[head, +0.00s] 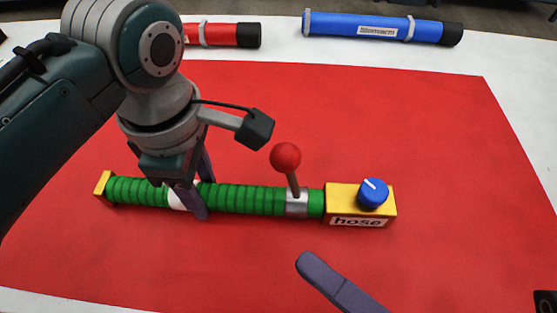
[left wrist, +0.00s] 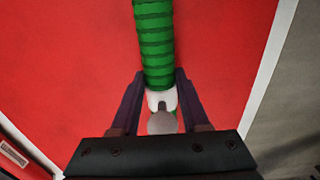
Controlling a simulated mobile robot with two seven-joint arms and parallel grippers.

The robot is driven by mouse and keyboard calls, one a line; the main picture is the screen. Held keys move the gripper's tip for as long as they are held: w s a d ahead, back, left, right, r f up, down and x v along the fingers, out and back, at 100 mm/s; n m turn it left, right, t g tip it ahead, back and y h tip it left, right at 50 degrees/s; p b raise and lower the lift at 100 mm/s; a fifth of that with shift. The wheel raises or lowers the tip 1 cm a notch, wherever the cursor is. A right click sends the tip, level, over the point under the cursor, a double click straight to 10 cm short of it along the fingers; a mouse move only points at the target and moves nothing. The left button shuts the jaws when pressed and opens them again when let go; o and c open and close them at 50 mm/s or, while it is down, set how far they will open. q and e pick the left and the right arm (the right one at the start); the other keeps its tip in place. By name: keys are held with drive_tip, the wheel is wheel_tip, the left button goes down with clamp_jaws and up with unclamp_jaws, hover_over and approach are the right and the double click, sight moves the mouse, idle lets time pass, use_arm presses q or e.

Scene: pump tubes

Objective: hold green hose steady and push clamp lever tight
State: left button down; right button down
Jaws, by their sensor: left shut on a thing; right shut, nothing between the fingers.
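The green ribbed hose (head: 245,198) lies left to right on the red mat and ends at a yellow block (head: 345,196) labelled "hose". A grey clamp (head: 297,204) sits around it beside the block. Its lever, with a red ball (head: 285,156), stands up, leaning slightly left. My left gripper (head: 198,192) is shut on the hose left of its middle, at a white band; the hose (left wrist: 155,45) also runs between its fingers (left wrist: 158,92) in the left wrist view. My right gripper (head: 310,263) is shut and empty, apart from the hose, below the clamp.
A blue knob (head: 373,193) tops the yellow block. A red tube (head: 225,35) and a blue tube (head: 370,27) lie on the white table behind the red mat (head: 420,110). The mat right of the block is clear.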

sight(288, 177)
idle(0.3)
drive_tip(key=x, duration=1)
drive_tip(key=d, duration=0.1)
drive_tip(key=w+d, duration=0.2)
drive_tip(key=shift+d+r, duration=0.15)
drive_tip(key=shift+r, duration=0.15)
